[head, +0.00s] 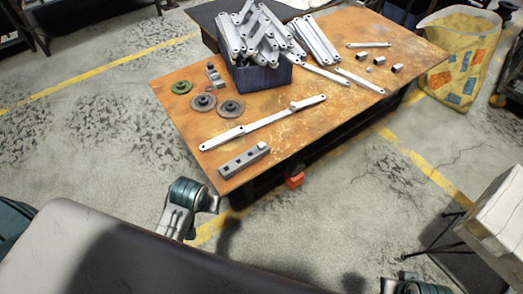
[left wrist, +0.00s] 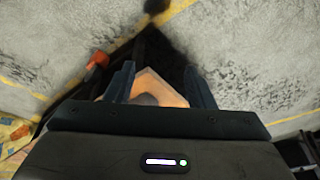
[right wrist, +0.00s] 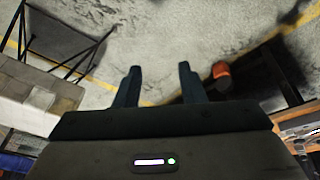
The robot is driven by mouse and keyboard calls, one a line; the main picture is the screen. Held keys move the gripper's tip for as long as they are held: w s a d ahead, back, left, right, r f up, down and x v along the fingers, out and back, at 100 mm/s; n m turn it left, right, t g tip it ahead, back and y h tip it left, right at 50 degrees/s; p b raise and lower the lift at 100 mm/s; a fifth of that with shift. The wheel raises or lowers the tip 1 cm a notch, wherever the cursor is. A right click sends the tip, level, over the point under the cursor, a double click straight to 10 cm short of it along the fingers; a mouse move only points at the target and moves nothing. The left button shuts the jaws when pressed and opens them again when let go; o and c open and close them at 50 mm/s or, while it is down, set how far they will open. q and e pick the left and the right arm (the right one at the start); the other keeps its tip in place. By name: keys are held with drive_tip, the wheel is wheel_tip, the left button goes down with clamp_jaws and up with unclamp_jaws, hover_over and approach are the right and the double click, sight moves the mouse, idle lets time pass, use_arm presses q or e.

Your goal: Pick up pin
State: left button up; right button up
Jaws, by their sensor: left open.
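No part stands out clearly as the pin. Several small grey metal pieces (head: 369,70) lie at the right of the rusty orange table (head: 310,122), and a few more (head: 214,76) stand near its left. My left gripper (left wrist: 160,85) is open, off the table's near left corner; a small part of the table (left wrist: 170,90) shows between its fingers, with a grey rounded shape that I cannot identify. My right gripper (right wrist: 158,80) is open and empty over the floor. In the head view only wrist parts of both arms show clearly.
A blue bin (head: 258,77) heaped with metal brackets stands on the table. Long flat links (head: 262,123), dark round discs (head: 231,107) and a block with holes (head: 244,161) lie near it. A yellow sack (head: 455,60) stands at the right. The table's front right is clear.

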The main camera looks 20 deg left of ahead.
use_arm(q)
drive_tip(key=w+d+n, duration=0.1)
drive_tip(key=w+n, duration=0.1)
drive_tip(key=w, duration=0.5)
drive_tip(key=w+d+r+n+g, duration=0.1)
drive_tip(key=w+d+n, duration=0.1)
drive_tip(key=w, duration=0.6)
drive_tip(key=w+d+r+n, duration=0.1)
drive_tip(key=w+n, duration=0.1)
drive_tip(key=w, duration=0.6)
drive_tip(key=shift+d+n+g+h, duration=0.35)
drive_tip(key=shift+n+g+h, duration=0.05)
drive_tip(key=w+d+r+n+g, duration=0.1)
drive_tip(key=w+d+r+n, duration=0.2)
drive_tip(key=w, duration=0.4)
drive_tip(key=b, duration=0.1)
hover_over(261, 145)
wheel_tip(261, 145, down, 4)
drive_tip(key=shift+w+r+m, duration=0.1)
drive_tip(key=shift+m, duration=0.3)
drive_tip(key=shift+f, duration=0.4)
wheel_tip(261, 145, down, 4)
drive_tip(key=shift+r+b, duration=0.15)
drive_tip(key=shift+b, duration=0.4)
drive_tip(key=shift+f, duration=0.45)
use_arm(e)
drive_tip(key=shift+s+a+r+t, duration=0.1)
drive_tip(key=shift+a+r+t, duration=0.5)
drive_tip(key=shift+a+r, duration=0.15)
